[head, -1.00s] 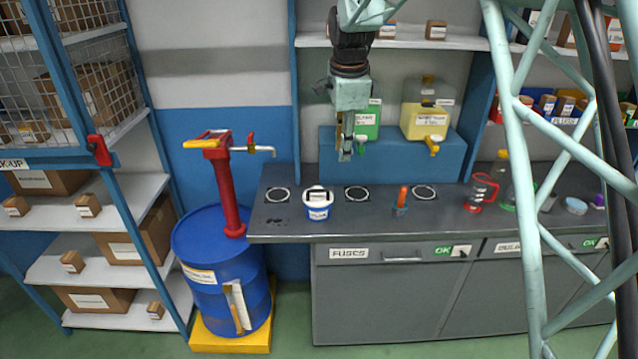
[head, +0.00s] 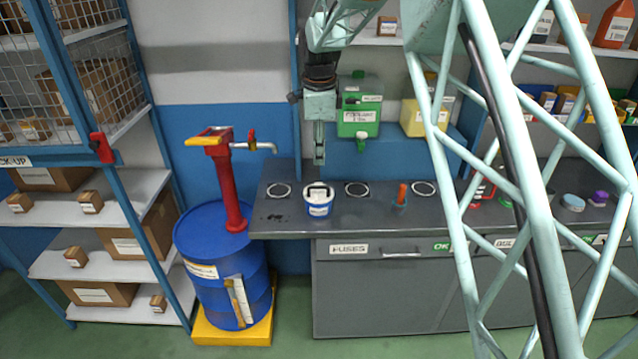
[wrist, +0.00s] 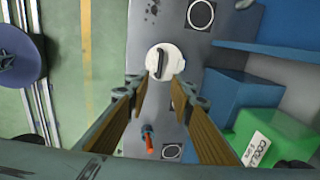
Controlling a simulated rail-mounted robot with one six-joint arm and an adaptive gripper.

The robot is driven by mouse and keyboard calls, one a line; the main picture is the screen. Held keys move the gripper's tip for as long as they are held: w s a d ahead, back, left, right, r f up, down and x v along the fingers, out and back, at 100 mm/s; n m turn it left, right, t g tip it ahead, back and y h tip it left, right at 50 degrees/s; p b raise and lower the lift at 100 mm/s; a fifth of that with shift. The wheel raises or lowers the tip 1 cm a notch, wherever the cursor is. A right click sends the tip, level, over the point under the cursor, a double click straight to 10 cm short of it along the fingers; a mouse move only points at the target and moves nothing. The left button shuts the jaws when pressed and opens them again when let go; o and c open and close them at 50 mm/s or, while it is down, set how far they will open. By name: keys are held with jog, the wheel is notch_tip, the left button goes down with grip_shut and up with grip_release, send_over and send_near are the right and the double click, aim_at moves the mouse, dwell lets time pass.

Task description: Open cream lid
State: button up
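A small tub (head: 318,209) with a blue label stands upright on the grey counter, left of centre. Its round cream lid (wrist: 155,55) shows from above in the wrist view, with a dark bar handle (wrist: 160,62) across it. The lid appears seated on the tub. My gripper (head: 319,158) hangs pointing down above the counter, over the tub's area in the head view. In the wrist view my gripper (wrist: 158,92) has its two fingers apart with nothing between them. The lid lies beyond the fingertips, apart from them.
Green (head: 359,110) and yellow (head: 416,118) dispensers stand on a blue step behind the counter. An orange-handled tool (head: 402,194) stands right of the tub. A blue drum (head: 215,240) with a red pump (head: 226,180) stands left.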

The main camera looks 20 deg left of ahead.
aim_at(319, 187)
jog(key=shift+f, duration=0.1)
jog(key=shift+w+a+f, duration=0.15)
jog(key=shift+w+f, duration=0.25)
jog(key=shift+f, duration=1.8)
jog(key=shift+w+a+f, duration=0.2)
jog(key=shift+w+f, duration=0.25)
jog(key=shift+f, duration=1.8)
jog(key=shift+w+a+f, duration=0.15)
jog(key=shift+w+f, duration=0.25)
jog(key=shift+f, duration=1.8)
grip_shut()
